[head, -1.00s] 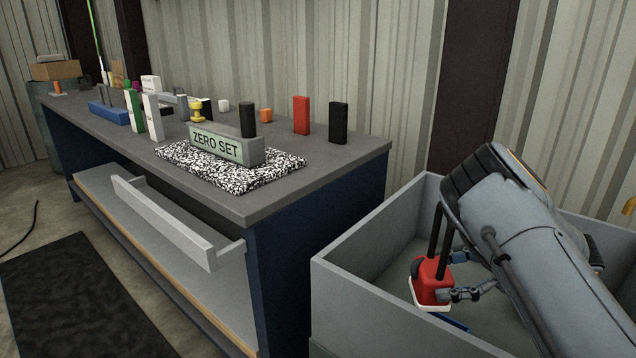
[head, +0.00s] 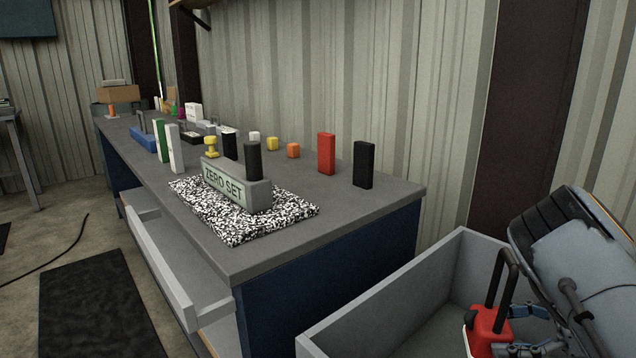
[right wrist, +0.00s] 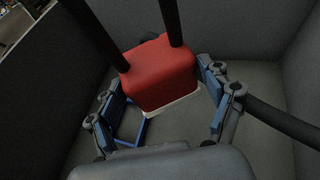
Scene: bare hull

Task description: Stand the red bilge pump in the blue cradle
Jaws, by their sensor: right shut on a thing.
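The red bilge pump (head: 488,330) has a black looped handle and a pale base. It is inside the grey bin at the lower right of the head view. My right gripper (head: 510,332) is shut on the pump, with one blue-padded finger on each side of its body. The pump also shows between the fingers in the right wrist view (right wrist: 158,75), a little tilted in the picture. A thin blue frame, which looks like the blue cradle (right wrist: 143,133), lies below the pump on the bin floor, partly hidden by pump and gripper. My left gripper is not in view.
The grey bin (head: 385,300) has upright walls close around my right gripper. The grey workbench (head: 330,235) beside it carries a ZERO SET block (head: 236,188) on a speckled mat (head: 240,228), a red block (head: 326,153) and a black block (head: 364,164).

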